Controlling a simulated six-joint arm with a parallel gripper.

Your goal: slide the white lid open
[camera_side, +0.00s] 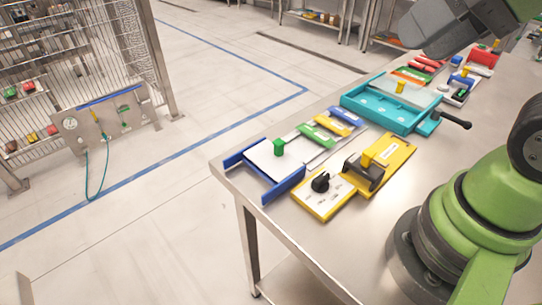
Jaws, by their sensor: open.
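A white lid (262,158) with a green knob (278,147) lies flat between two blue rails (284,186) at the left end of the steel table. Its far edge is close to a pale plate beside the green and yellow blocks. My gripper (437,50) is a grey shape at the top right edge, partly cut off by the frame. It is open, high above the table and well apart from the white lid. Its fingertips are hard to make out.
A yellow board (325,202) with a black knob and yellow-topped latch lies right of the lid. More coloured fixtures (462,82) stand farther back. The table's front centre is bare.

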